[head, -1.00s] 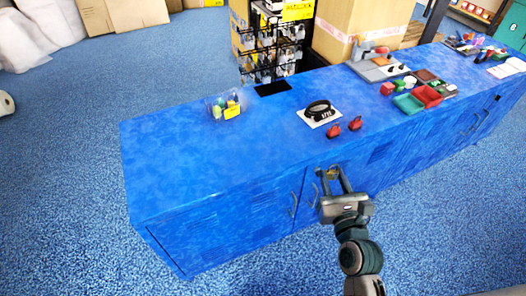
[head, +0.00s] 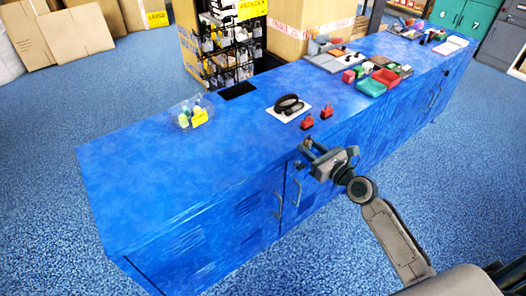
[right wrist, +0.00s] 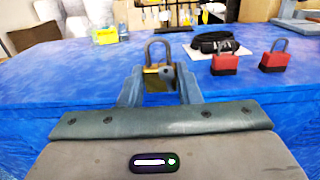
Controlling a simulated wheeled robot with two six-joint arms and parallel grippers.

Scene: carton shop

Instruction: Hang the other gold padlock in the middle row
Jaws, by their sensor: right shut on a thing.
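My right gripper (head: 306,152) is at the front edge of the blue counter (head: 150,170). It is shut on a gold padlock (right wrist: 158,80), whose grey shackle points up between the fingers in the right wrist view. In the head view the padlock is tiny and partly hidden by the fingers. The black display rack (head: 222,58) with rows of hooks and hanging padlocks stands behind the counter, under a yellow sign (head: 252,9). Its separate rows are too small to read clearly. My left gripper is not in view.
Two red padlocks (head: 306,121) (head: 327,111) and a black coiled item on a white card (head: 282,113) lie on the counter. A clear tub (head: 187,118) stands left, a dark mat (head: 238,90) near the rack. Trays (head: 370,87) fill the right; the counter's left is bare.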

